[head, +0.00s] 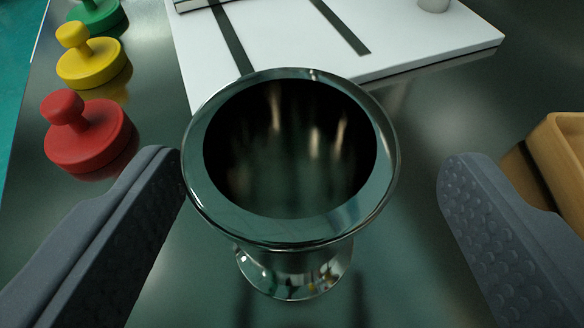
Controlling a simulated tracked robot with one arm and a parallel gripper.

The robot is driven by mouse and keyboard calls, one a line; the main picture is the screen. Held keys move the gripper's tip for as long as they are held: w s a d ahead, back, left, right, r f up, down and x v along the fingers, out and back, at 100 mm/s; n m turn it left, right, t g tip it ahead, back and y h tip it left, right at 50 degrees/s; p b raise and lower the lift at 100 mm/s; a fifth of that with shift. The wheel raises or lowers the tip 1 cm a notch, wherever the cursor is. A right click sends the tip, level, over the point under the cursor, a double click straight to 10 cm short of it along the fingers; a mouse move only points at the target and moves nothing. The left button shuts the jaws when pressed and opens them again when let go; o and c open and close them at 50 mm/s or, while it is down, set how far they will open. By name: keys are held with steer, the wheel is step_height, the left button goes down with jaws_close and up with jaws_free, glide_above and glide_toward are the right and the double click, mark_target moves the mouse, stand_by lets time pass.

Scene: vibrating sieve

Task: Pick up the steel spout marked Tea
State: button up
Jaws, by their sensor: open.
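A shiny steel spout (293,232) with a wide round rim and a narrower foot stands upright on the dark steel table, in the middle of the head view. No Tea marking shows on the side I see. My gripper (312,180) is open, with one finger on each side of the spout. The left finger's tip is very close to the rim; I cannot tell whether it touches. The right finger's tip is clearly apart from it. Nothing is held.
Red (88,135), yellow (92,62) and green (97,14) knobbed discs stand in a row at left. A white board (290,40) with dark strips lies behind the spout. A wooden box (562,150) is at the right edge.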

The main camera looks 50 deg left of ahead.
mark_target(292, 132)
steer(key=x, duration=0.2)
steer(key=b+x, duration=0.1)
steer(key=x, duration=0.2)
steer(key=shift+s+a+b, duration=0.2)
steer(key=shift+s+b, duration=0.1)
steer(key=c, duration=1.2)
steer(key=shift+c, duration=0.2)
steer(key=shift+r, duration=0.15)
